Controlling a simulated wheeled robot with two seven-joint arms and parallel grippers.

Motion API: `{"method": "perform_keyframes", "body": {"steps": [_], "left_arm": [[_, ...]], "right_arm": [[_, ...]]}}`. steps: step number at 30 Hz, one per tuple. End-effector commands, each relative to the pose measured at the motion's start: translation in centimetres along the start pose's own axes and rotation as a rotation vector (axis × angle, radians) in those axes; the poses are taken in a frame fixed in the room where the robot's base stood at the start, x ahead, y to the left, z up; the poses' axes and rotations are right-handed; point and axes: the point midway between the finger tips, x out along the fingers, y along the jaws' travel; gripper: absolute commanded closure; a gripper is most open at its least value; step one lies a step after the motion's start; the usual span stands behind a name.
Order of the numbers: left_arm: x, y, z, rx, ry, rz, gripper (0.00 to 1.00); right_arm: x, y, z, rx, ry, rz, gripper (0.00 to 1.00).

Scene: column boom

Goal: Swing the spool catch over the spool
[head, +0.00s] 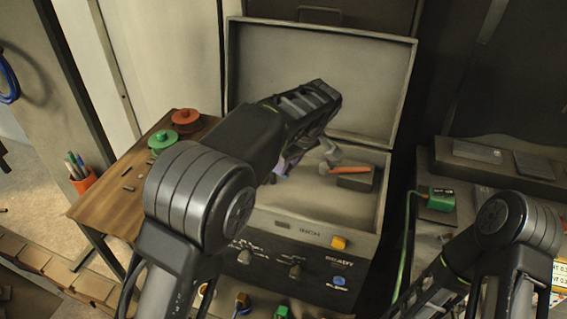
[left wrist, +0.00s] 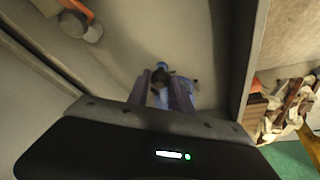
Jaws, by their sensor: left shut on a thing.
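My left gripper (left wrist: 162,92) is inside the open case (left wrist: 252,60), its fingers shut on a small blue piece with a dark round top (left wrist: 160,76). I cannot tell whether this piece is the spool. In the head view my left gripper (head: 285,163) is partly hidden behind its own arm. An orange bar with a grey rounded end (head: 347,169), which looks like the spool catch, lies over a dark block to the right of the gripper. It also shows at the top left of the left wrist view (left wrist: 76,10), apart from the fingers. My right gripper is out of view.
The case lid (head: 340,85) stands open behind. Red (head: 186,116) and green (head: 162,139) spools lie on a wooden side table (head: 110,200). A pen cup (head: 84,180) stands at its edge. A green box with a cable (head: 440,199) is at the right.

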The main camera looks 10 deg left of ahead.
Motion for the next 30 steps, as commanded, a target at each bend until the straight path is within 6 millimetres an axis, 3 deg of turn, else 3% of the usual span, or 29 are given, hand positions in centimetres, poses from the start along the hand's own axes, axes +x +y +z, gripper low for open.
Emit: {"method": "perform_keyframes", "body": {"steps": [13, 30], "left_arm": [[0.0, 1.5, -0.7, -0.277, 0.001, -0.113, 1.0], [0.2, 1.7, -0.8, -0.327, 0.0, -0.131, 1.0]], "right_arm": [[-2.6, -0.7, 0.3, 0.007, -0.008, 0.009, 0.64], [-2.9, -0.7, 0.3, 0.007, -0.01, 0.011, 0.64]]}}
